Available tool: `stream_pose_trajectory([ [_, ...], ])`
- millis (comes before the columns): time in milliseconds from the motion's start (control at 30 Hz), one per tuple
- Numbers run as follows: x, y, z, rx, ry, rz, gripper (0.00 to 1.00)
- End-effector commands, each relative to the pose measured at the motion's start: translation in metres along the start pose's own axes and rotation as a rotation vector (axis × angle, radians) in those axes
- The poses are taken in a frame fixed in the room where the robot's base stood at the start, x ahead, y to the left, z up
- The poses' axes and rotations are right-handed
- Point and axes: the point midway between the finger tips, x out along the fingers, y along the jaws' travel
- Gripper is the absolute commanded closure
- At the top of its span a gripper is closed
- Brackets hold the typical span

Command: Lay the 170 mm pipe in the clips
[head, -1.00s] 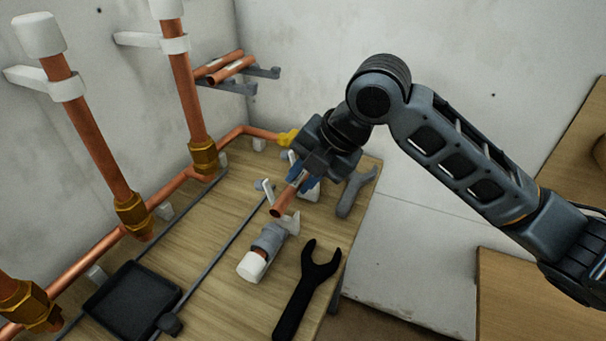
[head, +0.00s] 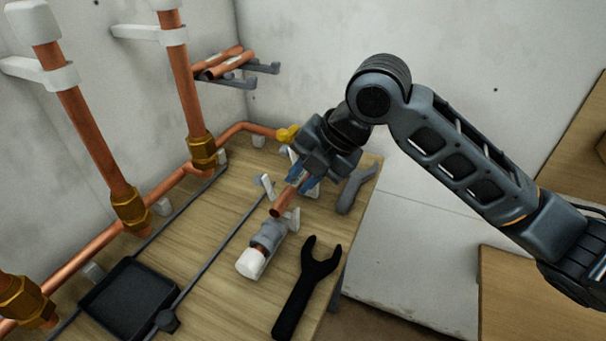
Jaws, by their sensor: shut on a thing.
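My gripper (head: 303,181) is shut on a short copper pipe (head: 282,205) above the far part of the wooden bench. The pipe's near end sticks out of the jaws toward the camera. The jaws hide the rest of it. White clips stand on the bench around the pipe: one to its left (head: 267,187) and one by its near end (head: 292,220). Another white part shows behind the fingers. The near end looks close to the clip beside it; I cannot tell whether the pipe is seated or held just above.
A black tray (head: 130,298) is at the left. Copper pipework with brass fittings (head: 203,152) runs along the wall. Spare pipes lie on a wall rack (head: 245,82).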

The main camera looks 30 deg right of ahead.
Motion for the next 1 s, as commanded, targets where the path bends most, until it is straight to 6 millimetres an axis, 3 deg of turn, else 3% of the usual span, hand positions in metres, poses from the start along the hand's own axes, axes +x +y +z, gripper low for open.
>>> stream_pose_trajectory([
  [1000, 0.022, -0.013, 0.000, 0.000, 0.000, 0.000, 1.00],
])
